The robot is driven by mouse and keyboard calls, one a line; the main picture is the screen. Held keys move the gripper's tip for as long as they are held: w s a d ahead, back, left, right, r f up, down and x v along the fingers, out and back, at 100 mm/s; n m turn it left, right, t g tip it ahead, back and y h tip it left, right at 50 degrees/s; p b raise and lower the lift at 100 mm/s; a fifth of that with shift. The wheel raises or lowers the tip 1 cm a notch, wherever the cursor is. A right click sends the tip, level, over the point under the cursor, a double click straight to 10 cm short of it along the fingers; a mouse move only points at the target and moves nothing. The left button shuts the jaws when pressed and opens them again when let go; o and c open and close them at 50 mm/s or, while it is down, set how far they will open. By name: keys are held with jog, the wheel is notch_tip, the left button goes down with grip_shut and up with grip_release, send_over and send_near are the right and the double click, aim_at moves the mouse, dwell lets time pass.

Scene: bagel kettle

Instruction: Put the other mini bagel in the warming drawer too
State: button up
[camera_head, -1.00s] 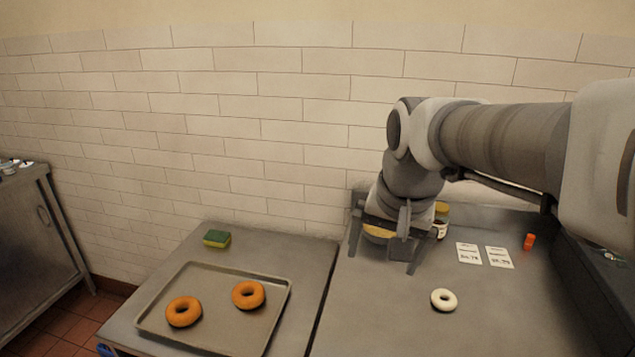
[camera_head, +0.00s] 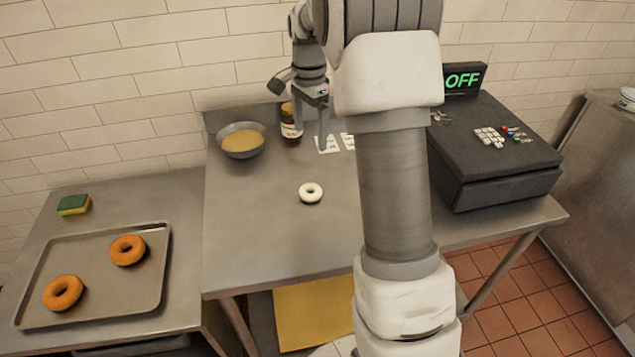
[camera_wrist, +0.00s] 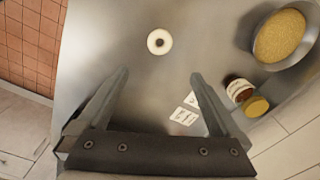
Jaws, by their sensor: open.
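A small pale ring, which looks like a mini bagel (camera_head: 303,193), lies flat on the metal counter. It also shows in the wrist view (camera_wrist: 151,42), beyond my fingertips and apart from them. Two orange-brown rings, one nearer (camera_head: 50,295) and one farther (camera_head: 117,251), lie on a tray at the left. My gripper (camera_wrist: 160,75) is open and empty above the counter, behind the pale ring in the head view. A dark box (camera_head: 513,192) with a drawer-like front and a green OFF display stands at the right. I cannot tell whether it is the warming drawer. No drawer interior shows.
A bowl of yellow contents (camera_head: 222,149), a jar (camera_head: 291,130) and white cards (camera_head: 327,145) stand or lie at the back. A sponge (camera_head: 74,205) lies behind the tray (camera_head: 166,262). My arm hides part of the counter. Counter (camera_head: 265,240) around the pale ring is clear.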

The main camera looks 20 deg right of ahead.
send_over(310, 186)
jog(key=s, duration=0.1)
notch_tip(310, 186, down, 13)
jog(key=shift+d+r, duration=0.1)
jog(key=shift+r, duration=0.1)
jog(key=shift+s+a+f, duration=0.1)
jog(key=shift+a+f, duration=0.05)
jog(key=shift+f, duration=1.2)
jog(key=shift+a+f, duration=0.15)
jog(key=shift+f, duration=1.15)
jog(key=c, duration=1.2)
